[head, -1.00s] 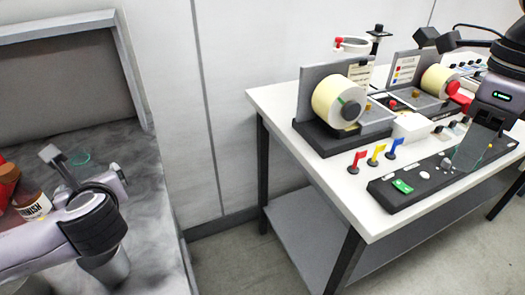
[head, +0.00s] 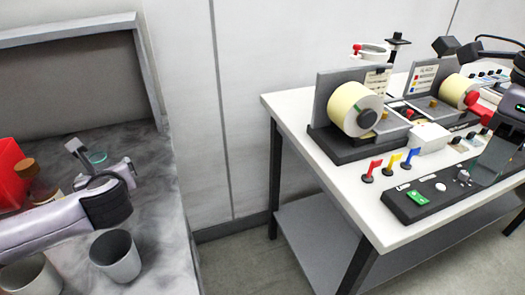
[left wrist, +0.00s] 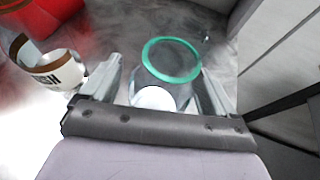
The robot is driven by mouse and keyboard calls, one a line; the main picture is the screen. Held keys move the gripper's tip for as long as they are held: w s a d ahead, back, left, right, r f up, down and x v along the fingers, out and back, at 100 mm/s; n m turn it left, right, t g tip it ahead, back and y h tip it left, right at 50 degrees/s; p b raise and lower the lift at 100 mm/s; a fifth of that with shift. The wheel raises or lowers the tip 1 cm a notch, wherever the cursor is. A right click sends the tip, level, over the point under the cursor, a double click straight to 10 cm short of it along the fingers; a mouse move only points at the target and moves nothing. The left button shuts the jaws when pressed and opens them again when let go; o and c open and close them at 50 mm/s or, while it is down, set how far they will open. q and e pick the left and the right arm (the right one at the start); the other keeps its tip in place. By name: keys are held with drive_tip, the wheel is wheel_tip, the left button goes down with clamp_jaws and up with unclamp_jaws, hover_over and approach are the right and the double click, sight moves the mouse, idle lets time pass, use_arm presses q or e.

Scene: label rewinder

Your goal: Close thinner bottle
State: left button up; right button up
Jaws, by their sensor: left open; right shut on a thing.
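A brown bottle (head: 38,188) with a brown cap-like top and a pale label stands on the grey bench in the head view. In the left wrist view the labelled bottle (left wrist: 55,68) is left of my fingers. I cannot read its label fully. My left gripper (left wrist: 160,78) is open, its two fingers on either side of a clear glass vessel with a teal rim (left wrist: 170,62). I cannot tell whether they touch it. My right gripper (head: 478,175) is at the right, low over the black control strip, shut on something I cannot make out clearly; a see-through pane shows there.
A red container (head: 10,175) stands beside the brown bottle. Two grey cups (head: 116,262) stand at the bench front. The white table (head: 330,165) carries the label rewinder (head: 335,90), several coloured flags and the black control strip (head: 425,205). A floor gap separates bench and table.

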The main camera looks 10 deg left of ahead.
use_arm(q)
drive_tip(key=shift+w+a+f, duration=0.1)
drive_tip(key=shift+w+a, duration=0.1)
drive_tip(key=shift+a, duration=0.05)
drive_tip(key=c, duration=1.1)
drive_tip(key=shift+r, duration=0.2)
